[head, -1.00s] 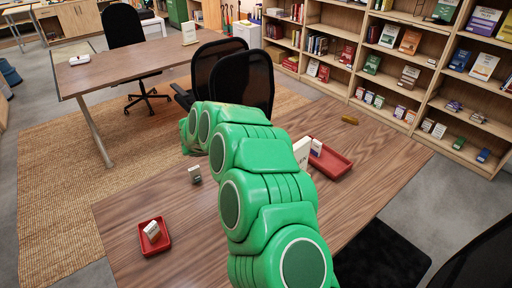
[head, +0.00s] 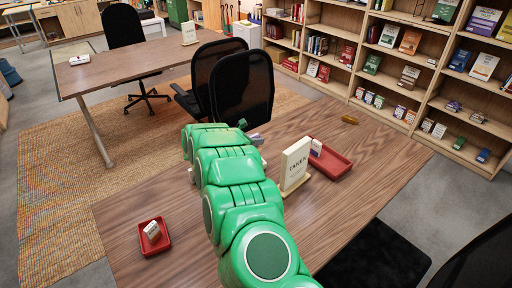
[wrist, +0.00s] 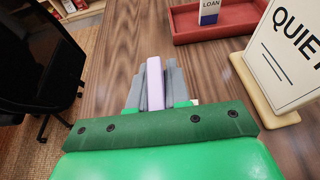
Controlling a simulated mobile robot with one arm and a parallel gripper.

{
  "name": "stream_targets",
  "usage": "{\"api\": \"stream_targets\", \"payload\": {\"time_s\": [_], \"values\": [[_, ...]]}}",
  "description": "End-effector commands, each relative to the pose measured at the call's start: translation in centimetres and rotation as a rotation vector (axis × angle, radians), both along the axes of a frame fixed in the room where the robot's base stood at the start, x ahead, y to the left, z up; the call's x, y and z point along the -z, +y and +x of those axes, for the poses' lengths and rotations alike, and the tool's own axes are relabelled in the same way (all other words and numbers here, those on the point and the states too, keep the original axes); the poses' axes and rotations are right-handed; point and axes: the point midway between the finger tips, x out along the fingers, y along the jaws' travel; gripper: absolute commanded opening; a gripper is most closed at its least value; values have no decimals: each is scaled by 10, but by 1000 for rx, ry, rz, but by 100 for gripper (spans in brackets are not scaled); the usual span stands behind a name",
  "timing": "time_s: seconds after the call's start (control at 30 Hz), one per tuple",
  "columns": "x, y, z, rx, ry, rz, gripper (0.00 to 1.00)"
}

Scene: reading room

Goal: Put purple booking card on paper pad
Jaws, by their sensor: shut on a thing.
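The purple booking card (wrist: 154,84) is a slim pale-purple piece in the wrist view. My gripper (wrist: 155,72) is shut on it, with a grey finger on each side, over the brown wooden table. In the head view my green arm reaches across this table and hides most of the gripper. I cannot make out the paper pad for certain in either view.
A smaller red tray (head: 166,240) with white pieces stands front left.

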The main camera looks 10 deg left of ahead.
Motion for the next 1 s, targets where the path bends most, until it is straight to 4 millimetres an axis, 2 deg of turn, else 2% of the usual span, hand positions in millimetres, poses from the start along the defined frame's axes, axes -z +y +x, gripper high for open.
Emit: {"api": "stream_targets", "payload": {"time_s": [0.27, 0.5, 0.93, 0.97, 1.0], "values": [[9, 2, 6, -1, 0, -1, 0], [38, 2, 6, -2, 3, -3, 0], [42, 2, 6, -1, 1, -1, 0], [42, 2, 6, -1, 1, -1, 20], [42, 2, 6, -1, 1, -1, 26]]}}
